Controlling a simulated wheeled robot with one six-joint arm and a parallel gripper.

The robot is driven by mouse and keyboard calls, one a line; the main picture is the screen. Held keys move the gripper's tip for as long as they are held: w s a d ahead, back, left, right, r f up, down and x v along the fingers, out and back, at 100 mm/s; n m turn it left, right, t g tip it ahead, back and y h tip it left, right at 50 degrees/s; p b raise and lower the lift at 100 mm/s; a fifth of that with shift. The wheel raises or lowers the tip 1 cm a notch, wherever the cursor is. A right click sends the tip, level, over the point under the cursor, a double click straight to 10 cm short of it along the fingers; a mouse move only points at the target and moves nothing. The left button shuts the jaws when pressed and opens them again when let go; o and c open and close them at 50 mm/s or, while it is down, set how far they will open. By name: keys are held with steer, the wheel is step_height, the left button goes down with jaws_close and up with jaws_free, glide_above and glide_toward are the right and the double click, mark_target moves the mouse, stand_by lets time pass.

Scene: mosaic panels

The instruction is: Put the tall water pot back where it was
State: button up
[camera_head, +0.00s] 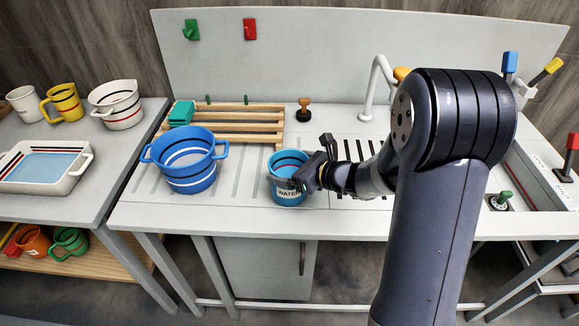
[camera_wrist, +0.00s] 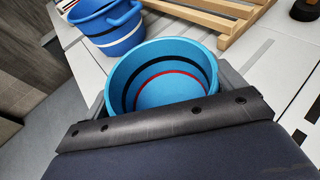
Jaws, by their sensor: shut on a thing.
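A light-blue pot with a dark band and a "WATER" label (camera_head: 287,197) is at the front of the counter (camera_head: 230,202), right of a larger blue two-handled pot. My gripper (camera_head: 293,182) reaches it from the right and is shut on it. In the wrist view the water pot (camera_wrist: 160,62) sits between my gripper's fingers (camera_wrist: 165,92). It looks empty inside, with dark and red bands. The pot is upright; whether its base touches the counter is hard to tell.
The larger blue pot (camera_head: 190,162) stands close on the left, also in the wrist view (camera_wrist: 108,28). A wooden rack (camera_head: 240,122) with a green sponge-like block (camera_head: 181,113) lies behind. A faucet (camera_head: 375,85) rises at the back. The left table holds mugs and a white tray (camera_head: 62,183).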

steer(key=shift+f, duration=0.15)
steer(key=o, duration=1.7)
steer(key=shift+r, duration=0.25)
steer(key=v, duration=1.2)
steer(key=shift+f+b, duration=0.1)
steer(key=shift+b, duration=0.25)
